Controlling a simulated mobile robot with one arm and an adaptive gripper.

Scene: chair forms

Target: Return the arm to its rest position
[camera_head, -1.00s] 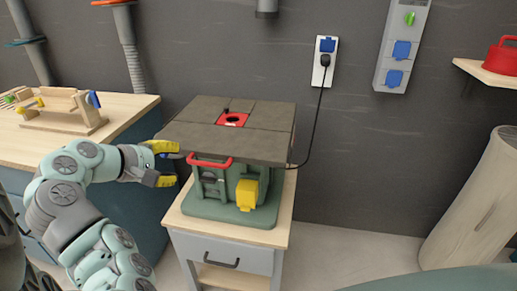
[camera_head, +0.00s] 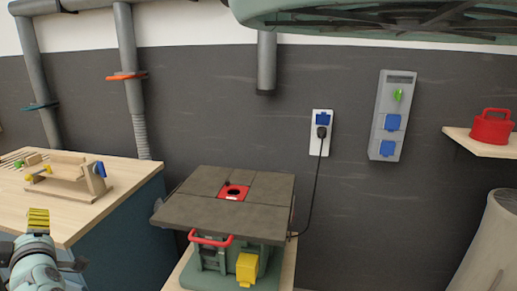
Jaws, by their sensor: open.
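My gripper (camera_head: 38,222) shows at the lower left, with a yellow fingertip pointing upward. It is empty, and part of it is cut off or hidden by my arm. My arm (camera_head: 38,268) is folded low at the left edge, in front of the wooden workbench. The green router table (camera_head: 212,257) with its dark top (camera_head: 185,212) and red handle (camera_head: 210,240) stands to the right, well apart from my gripper.
The wooden workbench (camera_head: 115,197) carries a wooden jig (camera_head: 70,180). A plugged-in cable runs from the wall socket (camera_head: 321,130) to the router table. A socket panel (camera_head: 392,115), a red can (camera_head: 491,127) on a shelf, and a rolled cylinder (camera_head: 492,245) are at right.

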